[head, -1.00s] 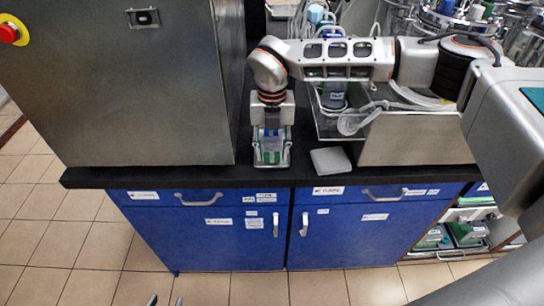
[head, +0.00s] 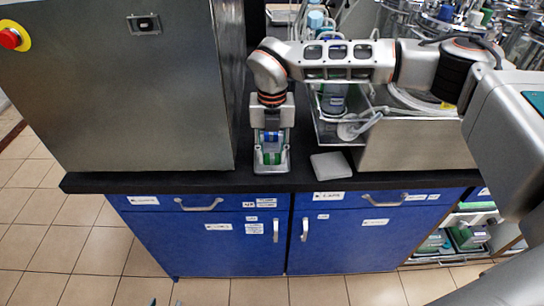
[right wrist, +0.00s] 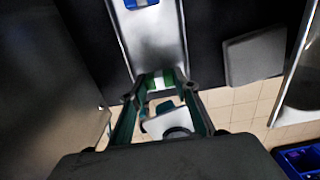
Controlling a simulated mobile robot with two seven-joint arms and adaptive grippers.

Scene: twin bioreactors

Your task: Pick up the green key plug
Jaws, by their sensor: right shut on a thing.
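A small metal tray (head: 271,170) stands near the counter's front edge. It holds a green key plug (head: 271,158) at its front end and something blue behind it. My right gripper (head: 271,156) points down over the tray, shut on the green key plug. In the right wrist view the fingertips close on both sides of the green plug (right wrist: 168,80), at the end of the metal tray (right wrist: 158,45). A blue plug (right wrist: 141,3) sits further up the tray there. Only the tips of my left gripper (head: 165,301) show at the bottom edge of the head view, spread apart.
A large steel cabinet (head: 120,90) stands close on the left. A pale flat block (head: 331,165) lies right of the tray, before a steel bin (head: 410,145) with tubing. Glass vessels crowd the back right. Blue drawers (head: 210,235) are below the counter.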

